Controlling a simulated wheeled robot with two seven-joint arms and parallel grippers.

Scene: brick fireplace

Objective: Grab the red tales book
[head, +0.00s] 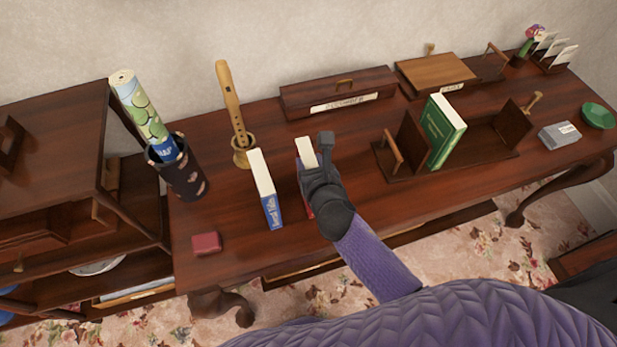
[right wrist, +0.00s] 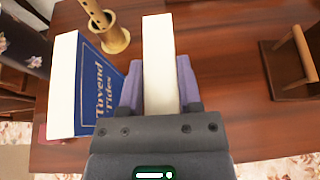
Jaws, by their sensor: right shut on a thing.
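My right gripper (head: 316,168) is over the front middle of the wooden table. It is shut on an upright book (head: 307,152), with a finger on each side. Slivers of red cover show beside the gripper in the head view; its title is hidden. In the right wrist view only the book's pale page edge (right wrist: 160,62) shows between the purple fingers (right wrist: 160,90). My left gripper is not in view.
A blue book (head: 271,208) stands just left of the held book. A flute on a stand (head: 232,110), a dark holder with a rolled map (head: 183,178), a small red box (head: 206,243) and a wooden rack with a green book (head: 441,130) are nearby.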

